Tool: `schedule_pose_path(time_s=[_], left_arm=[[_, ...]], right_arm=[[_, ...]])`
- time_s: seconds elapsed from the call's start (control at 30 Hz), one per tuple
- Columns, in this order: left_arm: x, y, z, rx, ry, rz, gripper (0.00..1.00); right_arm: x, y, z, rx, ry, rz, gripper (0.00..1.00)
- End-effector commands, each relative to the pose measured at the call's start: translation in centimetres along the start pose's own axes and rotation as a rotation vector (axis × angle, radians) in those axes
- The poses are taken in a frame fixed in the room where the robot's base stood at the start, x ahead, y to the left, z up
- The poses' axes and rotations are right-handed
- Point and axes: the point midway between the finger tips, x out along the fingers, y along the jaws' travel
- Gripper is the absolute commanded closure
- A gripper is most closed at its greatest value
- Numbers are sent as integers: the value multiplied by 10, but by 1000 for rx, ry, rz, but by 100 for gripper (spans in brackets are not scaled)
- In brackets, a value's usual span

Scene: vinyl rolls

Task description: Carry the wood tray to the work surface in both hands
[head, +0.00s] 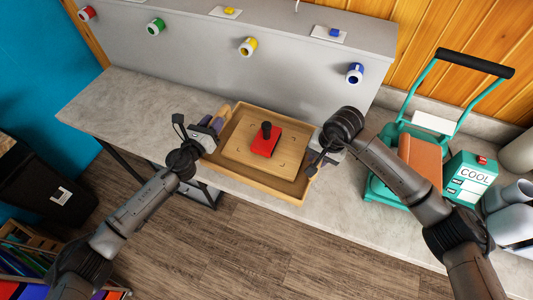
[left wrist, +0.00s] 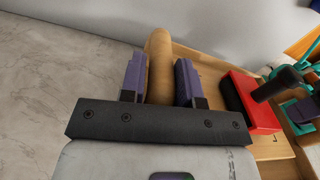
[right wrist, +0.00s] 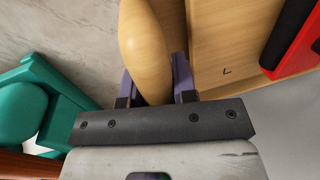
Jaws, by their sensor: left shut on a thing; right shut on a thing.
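The wood tray (head: 252,183) is at the middle of the grey counter, near its front edge; I cannot tell whether it rests there or is slightly raised. A red block with a black knob (head: 264,140) sits inside it, and also shows in the left wrist view (left wrist: 255,108). My left gripper (head: 213,125) is shut on the tray's left handle, a rounded wooden bar (left wrist: 159,70) between its purple fingers. My right gripper (head: 320,157) is shut on the right handle (right wrist: 147,55). In the head view my right gripper partly hides that handle.
The grey counter (head: 120,105) is bare to the left. A teal cart (head: 383,193) with a brown block stands on the right, beside a teal COOL box (head: 468,178). Coloured rolls (head: 248,46) stick out of the grey panel behind. A black bin (head: 62,190) is at left.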

Motion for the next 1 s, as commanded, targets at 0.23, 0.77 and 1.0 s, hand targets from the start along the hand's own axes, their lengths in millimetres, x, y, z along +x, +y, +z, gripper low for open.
schedule_pose_path(time_s=[0.23, 0.77, 1.0], left_arm=[[1, -1, 4, -6, -7, -1, 100], [1, -2, 5, -6, -8, -2, 100], [-7, -6, 10, -4, -11, -3, 100]], right_arm=[[-1, -1, 0, 0, 1, -2, 100], [-1, 0, 1, -1, 0, -1, 100], [-6, 2, 9, -1, 0, -1, 100]])
